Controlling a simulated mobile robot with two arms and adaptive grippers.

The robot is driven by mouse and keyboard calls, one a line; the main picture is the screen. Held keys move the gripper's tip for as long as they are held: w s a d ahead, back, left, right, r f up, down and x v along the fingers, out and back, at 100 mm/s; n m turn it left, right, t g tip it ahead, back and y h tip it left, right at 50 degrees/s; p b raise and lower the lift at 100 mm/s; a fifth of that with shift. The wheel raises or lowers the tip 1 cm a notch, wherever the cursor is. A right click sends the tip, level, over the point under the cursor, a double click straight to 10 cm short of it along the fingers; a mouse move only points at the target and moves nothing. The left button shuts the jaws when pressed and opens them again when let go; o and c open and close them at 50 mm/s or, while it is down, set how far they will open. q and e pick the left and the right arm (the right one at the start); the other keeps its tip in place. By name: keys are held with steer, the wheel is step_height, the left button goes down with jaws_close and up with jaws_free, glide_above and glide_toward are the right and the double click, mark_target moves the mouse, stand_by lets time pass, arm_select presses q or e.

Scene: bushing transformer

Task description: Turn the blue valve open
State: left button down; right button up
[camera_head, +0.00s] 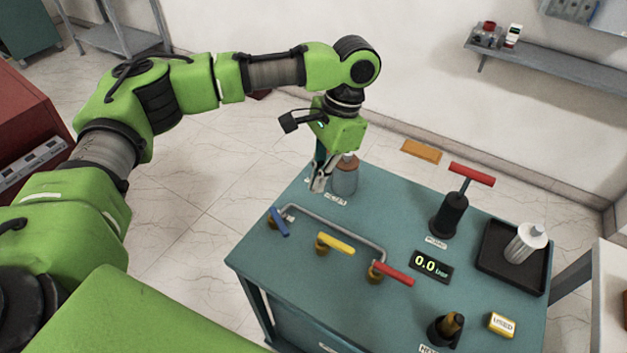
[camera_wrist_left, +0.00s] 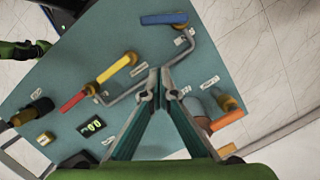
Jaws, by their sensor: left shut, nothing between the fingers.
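The blue valve (camera_head: 278,222) is a blue lever on a brass body at the left end of a grey pipe on the teal table (camera_head: 330,270). It also shows in the left wrist view as a blue handle (camera_wrist_left: 164,18) near the top. My left gripper (camera_head: 319,184) points down above the far left part of the table, behind and to the right of the blue valve, apart from it. In the left wrist view its fingertips (camera_wrist_left: 160,84) are together and empty. A yellow valve (camera_head: 336,244) and a red valve (camera_head: 392,273) sit along the same pipe. My right gripper is not seen.
A pump with a red T-handle (camera_head: 472,174), a gauge reading 0.0 (camera_head: 431,267), a black tray (camera_head: 495,262) and a yellow block (camera_head: 501,324) occupy the right side. The table's front left is clear.

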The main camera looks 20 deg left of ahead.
mark_target(279, 222)
arm_select(q)
steer(key=p+x, duration=0.1)
steer(key=x, duration=0.6)
steer(key=shift+s+f, duration=0.15)
steer(key=shift+s, duration=0.05)
steer(key=shift+s+a+f+p, duration=0.2)
steer(key=shift+s+a+p, duration=0.7)
steer(key=shift+s+a, duration=0.45)
steer(key=shift+s, duration=0.3)
steer(key=shift+w+f, duration=0.1)
steer(key=shift+f, duration=0.05)
